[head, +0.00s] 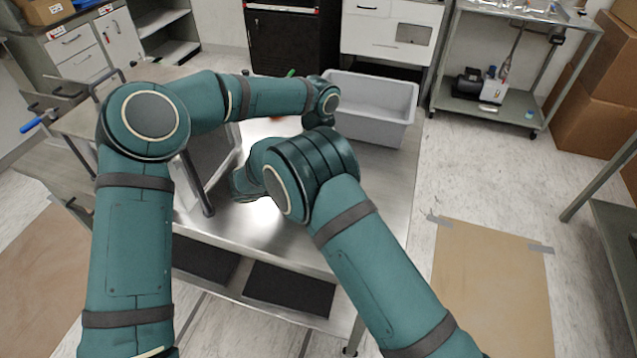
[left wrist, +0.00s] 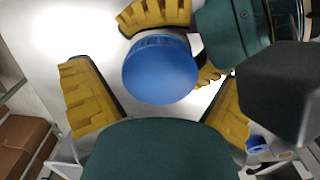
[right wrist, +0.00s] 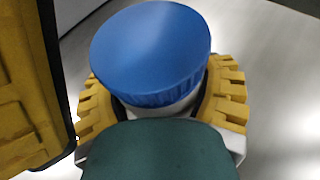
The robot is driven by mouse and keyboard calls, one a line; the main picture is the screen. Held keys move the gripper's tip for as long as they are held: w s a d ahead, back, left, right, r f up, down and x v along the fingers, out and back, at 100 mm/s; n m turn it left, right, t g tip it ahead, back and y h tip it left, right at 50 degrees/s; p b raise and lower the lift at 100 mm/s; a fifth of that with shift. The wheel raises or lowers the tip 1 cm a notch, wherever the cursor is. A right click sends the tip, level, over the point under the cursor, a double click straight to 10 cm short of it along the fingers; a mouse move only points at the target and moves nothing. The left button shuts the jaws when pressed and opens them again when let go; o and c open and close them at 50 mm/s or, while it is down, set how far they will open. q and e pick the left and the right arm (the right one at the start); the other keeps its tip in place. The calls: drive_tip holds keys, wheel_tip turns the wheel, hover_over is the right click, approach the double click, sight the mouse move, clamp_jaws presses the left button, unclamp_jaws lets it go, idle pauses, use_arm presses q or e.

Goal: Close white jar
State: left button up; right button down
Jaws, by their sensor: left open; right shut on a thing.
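The white jar (right wrist: 172,109) has a blue lid (right wrist: 150,50) sitting on top, and only a narrow band of white shows below it. My right gripper (right wrist: 160,88) is shut around the jar's body under the lid. In the left wrist view the lid (left wrist: 160,68) is between the spread yellow fingers of my left gripper (left wrist: 156,85). These fingers are open and apart from the lid. One left finger shows large at the left of the right wrist view. In the head view my arms hide the jar and both grippers. I cannot tell how tight the lid is.
A metal table (head: 385,185) carries a grey bin (head: 368,108) at its back right and a grey panel-like object (head: 207,160) at the left, close to my left arm. Cardboard boxes (head: 597,80) and a shelf cart (head: 515,122) stand at the right.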

use_arm(q)
drive_tip(key=c, duration=1.3)
drive_tip(key=shift+c, duration=0.2)
drive_tip(key=m, duration=1.1)
drive_tip(key=o, duration=1.2)
drive_tip(key=shift+o, duration=0.2)
